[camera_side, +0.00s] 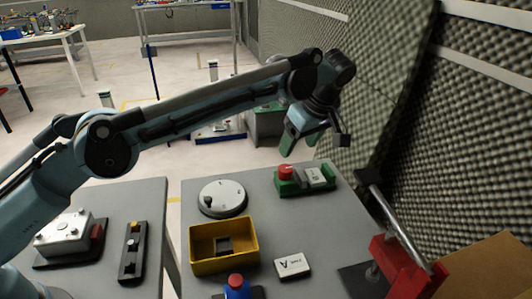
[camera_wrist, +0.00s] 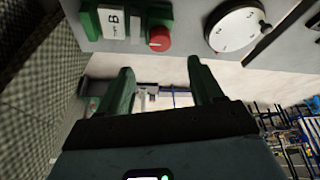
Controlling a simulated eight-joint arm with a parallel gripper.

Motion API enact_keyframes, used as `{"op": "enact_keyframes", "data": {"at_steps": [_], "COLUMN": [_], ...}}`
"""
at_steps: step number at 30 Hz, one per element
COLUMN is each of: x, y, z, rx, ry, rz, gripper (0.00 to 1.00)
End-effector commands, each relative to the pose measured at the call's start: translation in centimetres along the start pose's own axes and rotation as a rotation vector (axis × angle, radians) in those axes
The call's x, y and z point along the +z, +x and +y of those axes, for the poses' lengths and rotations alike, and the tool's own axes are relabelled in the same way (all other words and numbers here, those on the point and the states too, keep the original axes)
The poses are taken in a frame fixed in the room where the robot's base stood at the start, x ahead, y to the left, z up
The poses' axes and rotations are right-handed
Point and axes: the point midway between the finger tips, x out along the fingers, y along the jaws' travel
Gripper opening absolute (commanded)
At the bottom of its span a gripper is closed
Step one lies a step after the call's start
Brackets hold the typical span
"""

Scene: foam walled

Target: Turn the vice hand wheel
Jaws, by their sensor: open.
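A white round disc (camera_side: 222,196) with marks on its face and a dark knob near its edge lies on the grey table; it looks like a hand wheel or dial. It also shows at the top right of the wrist view (camera_wrist: 236,27). My gripper (camera_side: 314,143) is open and empty, raised above the table's far edge, behind and right of the disc. In the wrist view its two green fingers (camera_wrist: 160,72) are apart with nothing between them.
Foam walls (camera_side: 470,130) stand close on the right. A second table (camera_side: 85,205) is at left.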

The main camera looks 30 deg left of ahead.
Motion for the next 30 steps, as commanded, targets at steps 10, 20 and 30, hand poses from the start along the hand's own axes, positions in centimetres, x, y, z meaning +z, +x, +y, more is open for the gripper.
{"op": "enact_keyframes", "data": {"at_steps": [10, 20, 30], "x": [-0.1, 0.0, 0.0], "y": [5.6, 9.7, 10.2], "z": [-0.1, 0.0, -0.1], "rx": [0.001, 0.001, 0.001], "ry": [0.0, 0.001, 0.002], "rz": [-0.001, -0.001, -0.001], "gripper": [0.66, 0.66, 0.66]}}
